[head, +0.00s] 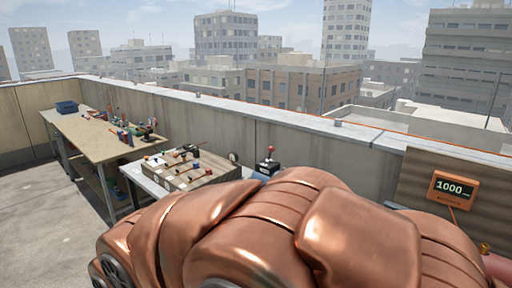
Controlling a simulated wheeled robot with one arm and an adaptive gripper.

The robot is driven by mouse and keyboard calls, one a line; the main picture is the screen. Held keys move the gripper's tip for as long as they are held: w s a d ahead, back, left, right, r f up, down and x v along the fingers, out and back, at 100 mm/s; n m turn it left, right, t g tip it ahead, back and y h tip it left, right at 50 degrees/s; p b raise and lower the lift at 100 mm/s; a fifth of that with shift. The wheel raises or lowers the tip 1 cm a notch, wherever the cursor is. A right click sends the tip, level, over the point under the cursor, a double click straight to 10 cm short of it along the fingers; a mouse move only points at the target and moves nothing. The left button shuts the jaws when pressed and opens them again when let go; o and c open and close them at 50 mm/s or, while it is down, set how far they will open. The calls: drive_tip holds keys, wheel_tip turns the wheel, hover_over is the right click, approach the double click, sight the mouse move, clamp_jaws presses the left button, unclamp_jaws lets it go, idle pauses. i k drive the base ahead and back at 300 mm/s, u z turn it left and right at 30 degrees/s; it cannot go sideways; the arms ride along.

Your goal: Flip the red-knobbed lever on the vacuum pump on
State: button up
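A lever with a red knob (270,149) stands up from a small dark box (267,168) with a pale label, near the parapet in the middle of the head view. A bit of blue body (257,176) shows just below it, probably part of the vacuum pump; the rest is hidden behind large copper-coloured shells, which look like my own arm. The lever looks about upright; I cannot tell its on or off side. My gripper is not in view, so its state and distance from the lever do not show.
An orange display (452,188) reads 1000 at the right. A grey table (150,184) holds a board with valves and coloured knobs (187,165); a round gauge (233,157) is beside it. A wooden workbench (85,135) with tools stands at left. The floor (35,215) at left is clear.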

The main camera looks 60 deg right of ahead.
sight(271, 149)
drive_tip(key=z, duration=2)
